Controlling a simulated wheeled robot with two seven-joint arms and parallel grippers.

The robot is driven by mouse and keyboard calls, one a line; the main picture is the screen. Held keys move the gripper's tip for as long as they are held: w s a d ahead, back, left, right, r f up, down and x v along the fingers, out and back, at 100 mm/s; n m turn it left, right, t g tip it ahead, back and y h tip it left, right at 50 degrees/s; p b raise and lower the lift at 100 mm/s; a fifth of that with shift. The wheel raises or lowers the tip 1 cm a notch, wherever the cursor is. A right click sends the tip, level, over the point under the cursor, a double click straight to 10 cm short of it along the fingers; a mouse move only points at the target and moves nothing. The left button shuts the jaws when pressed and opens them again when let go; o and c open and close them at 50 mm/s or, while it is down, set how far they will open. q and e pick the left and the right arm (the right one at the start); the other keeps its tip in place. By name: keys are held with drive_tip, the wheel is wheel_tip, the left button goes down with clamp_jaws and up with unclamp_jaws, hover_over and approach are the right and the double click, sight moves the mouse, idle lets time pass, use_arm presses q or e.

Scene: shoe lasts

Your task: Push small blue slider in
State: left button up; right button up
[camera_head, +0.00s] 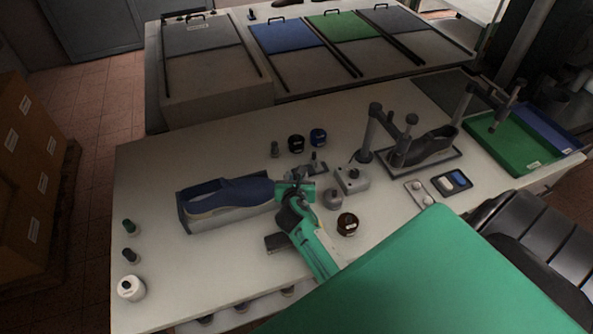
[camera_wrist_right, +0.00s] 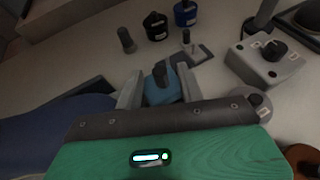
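The small blue slider (camera_wrist_right: 161,88), a light blue block with a dark knob, shows in the right wrist view between the fingers of my right gripper (camera_wrist_right: 160,92). The fingers are apart, one on each side and close to it; whether they press on it cannot be told. In the head view my right gripper (camera_head: 296,186) is at the right end of a dark blue shoe last (camera_head: 232,192) in a grey holder (camera_head: 190,222). There the gripper mostly hides the slider. My left gripper is not in view.
A grey plate with a dark knob (camera_wrist_right: 197,54) and a grey box with a black dial (camera_wrist_right: 265,58) lie beyond the gripper. Dark and blue jars (camera_head: 296,143) stand behind. A brown-topped jar (camera_head: 347,223) is to the right.

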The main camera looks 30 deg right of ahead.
drive_tip(key=shift+w+d+f, duration=0.2)
drive_tip(key=shift+w+d, duration=0.15)
drive_tip(key=shift+w, duration=0.1)
drive_tip(key=shift+w+d+f, duration=0.15)
drive_tip(key=shift+w+d, duration=0.05)
drive_tip(key=shift+w, duration=0.05)
drive_tip(key=shift+w+d+f, duration=0.1)
drive_tip(key=shift+w+d, duration=0.05)
drive_tip(key=shift+w, duration=0.1)
drive_tip(key=shift+w+d+f, duration=0.1)
drive_tip(key=shift+f, duration=0.05)
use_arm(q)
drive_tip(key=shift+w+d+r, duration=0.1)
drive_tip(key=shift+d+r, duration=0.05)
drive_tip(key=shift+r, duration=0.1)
use_arm(e)
clamp_jaws()
